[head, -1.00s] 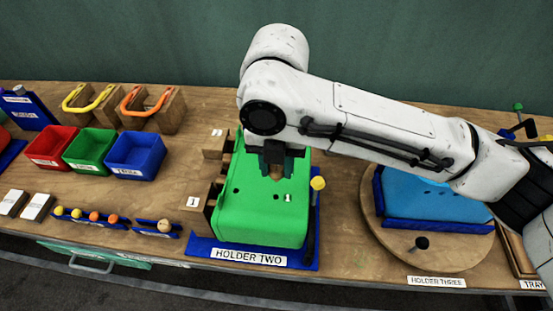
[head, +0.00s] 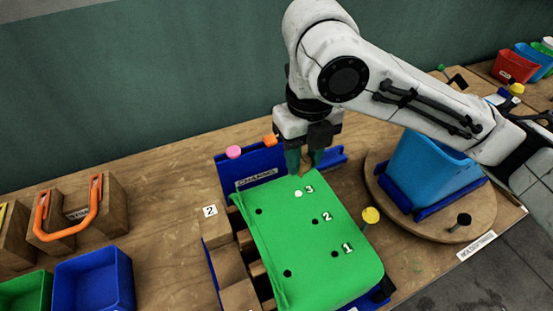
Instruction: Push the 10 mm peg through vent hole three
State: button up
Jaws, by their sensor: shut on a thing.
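A green block (head: 310,255) with several dark holes in its top sits at lower centre in the head view. Vent hole three (head: 298,194) is near the far edge and shows white, unlike the other dark holes. My gripper (head: 304,171) points down just behind hole three, at the block's far edge. Its fingers are shut on a small tan piece, mostly hidden, that I take to be the peg. I cannot tell whether its tip touches the block.
A blue rack marked CHANGE (head: 256,184) with pink and orange knobs stands behind the block. Wooden blocks (head: 215,230) line its left side, and a yellow knob (head: 371,215) stands at its right. A round wooden turntable (head: 480,215) carries a blue bin (head: 425,172).

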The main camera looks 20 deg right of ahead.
aim_at(301, 176)
jog(key=shift+a, duration=0.1)
dwell(0.3)
jog(key=shift+f+b, duration=2.15)
jog(key=shift+f, duration=0.6)
jog(key=shift+f, duration=0.5)
dwell(0.6)
jog(key=shift+r, duration=0.2)
jog(key=shift+r+p, duration=2.45)
jog(key=shift+r, duration=0.4)
